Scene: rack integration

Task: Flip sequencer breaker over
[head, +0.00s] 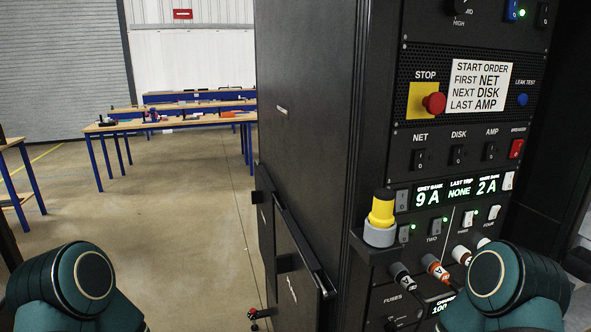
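The sequencer panel (420,146) is on the front of the tall black rack at the right. Its breaker (516,149) is a red rocker switch under a small label, at the panel's right end. Which way the rocker is tipped is too small to tell. To its left are black rocker switches labelled NET (419,159), DISK (457,155) and AMP (490,151). Above them is a white start order card (477,86) reading first NET, then DISK, last AMP. Neither gripper shows; only teal links of my arms appear at the bottom corners.
A red stop button (433,103) sits on a yellow plate. A yellow and grey knob-like object (381,218) stands on a ledge jutting from the rack. Cables plug in below the display (458,191). Work tables (170,124) stand far left; the floor between is open.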

